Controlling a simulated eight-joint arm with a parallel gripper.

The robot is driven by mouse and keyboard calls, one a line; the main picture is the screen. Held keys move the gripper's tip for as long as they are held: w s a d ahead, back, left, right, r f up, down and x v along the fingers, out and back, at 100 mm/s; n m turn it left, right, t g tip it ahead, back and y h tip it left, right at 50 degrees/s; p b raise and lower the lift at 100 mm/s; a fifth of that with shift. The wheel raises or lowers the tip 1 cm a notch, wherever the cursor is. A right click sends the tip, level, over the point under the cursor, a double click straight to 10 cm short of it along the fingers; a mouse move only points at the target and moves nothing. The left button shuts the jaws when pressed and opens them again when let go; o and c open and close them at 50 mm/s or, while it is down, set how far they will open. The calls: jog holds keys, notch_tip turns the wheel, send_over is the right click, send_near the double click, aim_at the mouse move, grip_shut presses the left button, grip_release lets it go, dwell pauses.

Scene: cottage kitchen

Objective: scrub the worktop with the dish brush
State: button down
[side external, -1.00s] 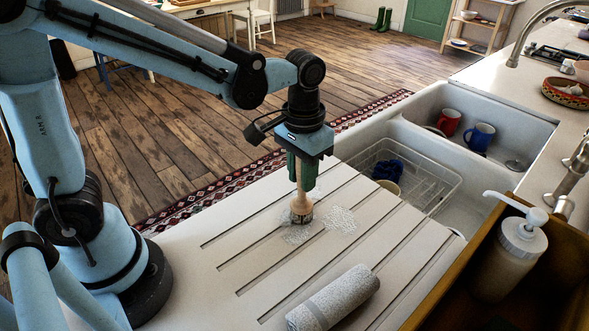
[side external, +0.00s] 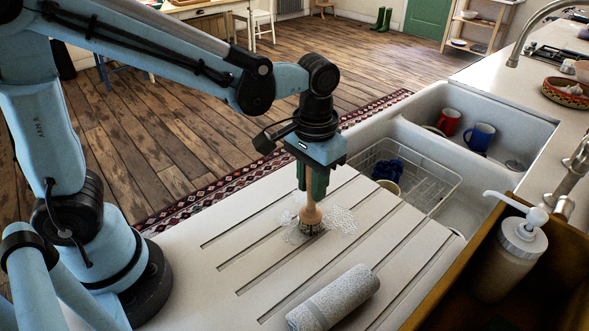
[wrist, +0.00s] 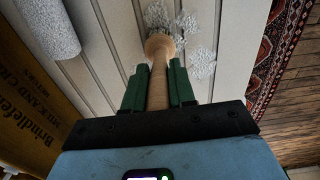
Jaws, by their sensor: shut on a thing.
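My gripper (side external: 314,186) is shut on the wooden handle of the dish brush (side external: 310,215) and holds it upright, bristles down. The bristles appear to touch the grooved white worktop (side external: 330,250). Patches of whitish speckled foam or residue (side external: 344,219) lie around the brush head on the worktop. In the wrist view, the green fingers of my gripper (wrist: 158,80) stand on both sides of the handle, and the brush's round wooden head (wrist: 160,45) covers most of its bristles. Speckled patches (wrist: 201,62) show beside it.
A rolled grey towel (side external: 333,298) lies on the worktop near the front. A soap dispenser (side external: 508,258) stands in a brown crate (side external: 560,285) at right.

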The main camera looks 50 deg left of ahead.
jog(key=shift+w+d, duration=0.6)
jog(key=shift+w, duration=3.5)
jog(key=s+d+r, duration=0.1)
jog(key=s+r, duration=0.3)
jog(key=r, duration=0.4)
jog(key=shift+d, duration=0.25)
jog(key=shift+w, duration=0.1)
